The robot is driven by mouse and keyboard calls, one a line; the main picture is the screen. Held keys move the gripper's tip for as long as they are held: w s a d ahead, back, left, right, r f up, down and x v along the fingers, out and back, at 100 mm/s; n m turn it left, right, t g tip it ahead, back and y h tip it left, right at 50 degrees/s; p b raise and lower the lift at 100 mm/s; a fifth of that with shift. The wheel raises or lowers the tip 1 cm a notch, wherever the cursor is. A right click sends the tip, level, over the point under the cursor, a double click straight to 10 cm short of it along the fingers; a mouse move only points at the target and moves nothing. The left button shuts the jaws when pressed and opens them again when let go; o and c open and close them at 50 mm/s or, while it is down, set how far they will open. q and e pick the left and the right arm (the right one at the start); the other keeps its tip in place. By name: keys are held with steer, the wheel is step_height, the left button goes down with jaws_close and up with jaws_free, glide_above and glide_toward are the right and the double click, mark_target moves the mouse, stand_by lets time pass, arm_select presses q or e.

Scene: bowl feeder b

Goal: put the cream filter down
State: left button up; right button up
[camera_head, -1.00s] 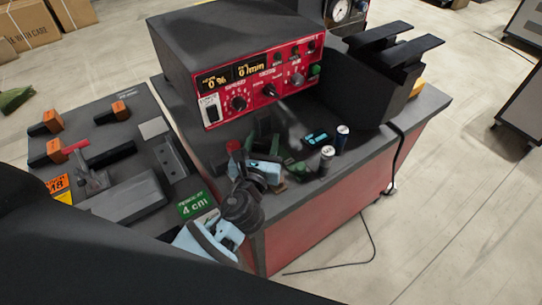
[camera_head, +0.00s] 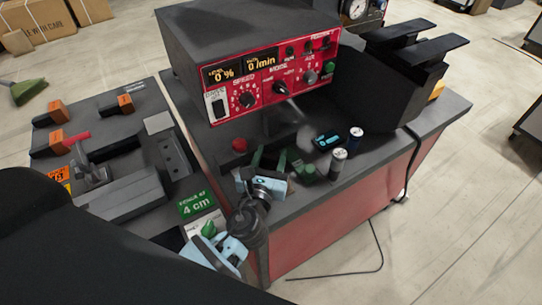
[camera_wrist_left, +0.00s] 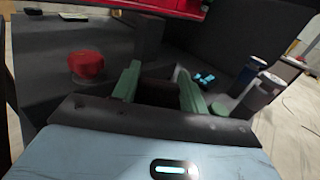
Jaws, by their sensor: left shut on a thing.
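My left gripper (camera_head: 271,163), light blue with green fingers, is over the dark bench top in front of the red control panel. In the left wrist view its two fingers (camera_wrist_left: 160,88) stand apart, with a dark brown, shaded piece between them. I take this piece to be the cream filter (camera_wrist_left: 158,93); its cream colour does not show. The gripper is shut on it. In the head view the piece is too dark and small to make out, and I cannot tell whether it touches the bench. My right gripper is not in view.
The control box (camera_head: 265,90) stands behind the gripper. A red knob (camera_head: 240,145) is left of the fingers. Two silver-topped cylinders (camera_head: 338,162) (camera_head: 356,139), a cyan-lit device (camera_head: 327,139) and a green round part (camera_head: 308,173) are to the right. A grey fixture table (camera_head: 125,180) adjoins at left.

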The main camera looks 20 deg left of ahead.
arm_select(q)
steer(key=shift+f, duration=0.2)
steer(key=o, duration=1)
steer(key=shift+r, duration=0.15)
steer(key=shift+s+r, duration=0.1)
steer(key=shift+s, duration=0.05)
steer(key=s, duration=0.3)
steer(key=s+d, duration=0.1)
steer(key=s, duration=0.2)
steer(key=s+b, duration=0.1)
steer(key=s, duration=0.3)
steer(key=shift+s+d, duration=0.1)
steer(key=shift+d, duration=0.05)
steer(key=shift+s+d, duration=0.1)
steer(key=shift+s, duration=0.65)
